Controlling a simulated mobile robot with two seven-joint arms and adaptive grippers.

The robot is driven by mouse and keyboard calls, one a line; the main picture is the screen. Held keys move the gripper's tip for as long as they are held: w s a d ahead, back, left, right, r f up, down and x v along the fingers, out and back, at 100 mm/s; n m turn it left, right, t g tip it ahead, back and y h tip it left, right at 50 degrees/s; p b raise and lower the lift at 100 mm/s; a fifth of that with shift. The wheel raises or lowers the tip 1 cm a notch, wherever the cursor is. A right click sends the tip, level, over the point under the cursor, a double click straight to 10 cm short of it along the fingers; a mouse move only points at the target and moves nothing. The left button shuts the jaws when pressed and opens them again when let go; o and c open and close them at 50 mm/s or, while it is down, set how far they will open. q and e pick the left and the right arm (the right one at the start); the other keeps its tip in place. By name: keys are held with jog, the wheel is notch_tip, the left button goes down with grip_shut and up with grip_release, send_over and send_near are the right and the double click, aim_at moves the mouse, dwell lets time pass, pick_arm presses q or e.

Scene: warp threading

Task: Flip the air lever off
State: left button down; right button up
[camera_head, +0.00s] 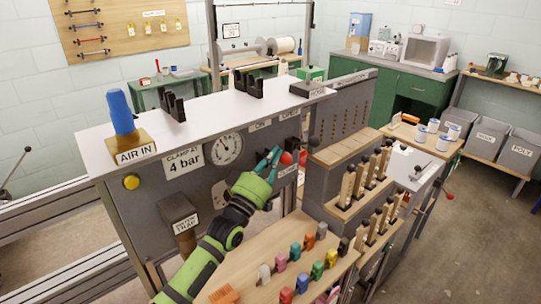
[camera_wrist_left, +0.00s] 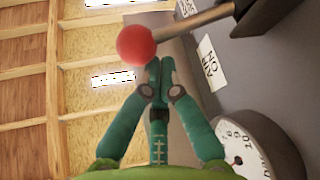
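The air lever has a red ball knob (camera_head: 287,158) on the front of the grey panel, right of the pressure gauge. In the left wrist view the red ball (camera_wrist_left: 136,45) sits on a grey rod (camera_wrist_left: 195,20) running to a dark mount, near a label (camera_wrist_left: 209,64) reading AIR ON. My left gripper (camera_head: 272,157) reaches the panel from below left. In the left wrist view its teal fingers (camera_wrist_left: 160,66) are together, with the tips just beside and below the ball. Nothing shows between them. Whether they touch the ball I cannot tell. My right gripper is not in view.
The gauge (camera_head: 227,149) by the CLAMP AT 4 bar label is left of the gripper. A wooden board (camera_head: 262,238) with coloured pegs lies below my arm. Wooden racks (camera_head: 345,150) stand to the right.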

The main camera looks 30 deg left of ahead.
pick_arm(q)
notch_tip(320, 180, down, 8)
jog(key=d+m+h+b, duration=0.1)
jog(key=m+h+b, duration=0.4)
jog(key=b, duration=0.3)
jog(key=shift+s+d+r+m+b, duration=0.2)
jog(key=shift+m+b, duration=0.15)
jog(key=shift+m, duration=0.55)
jog(key=v, duration=1.2)
jog(key=shift+f, duration=0.1)
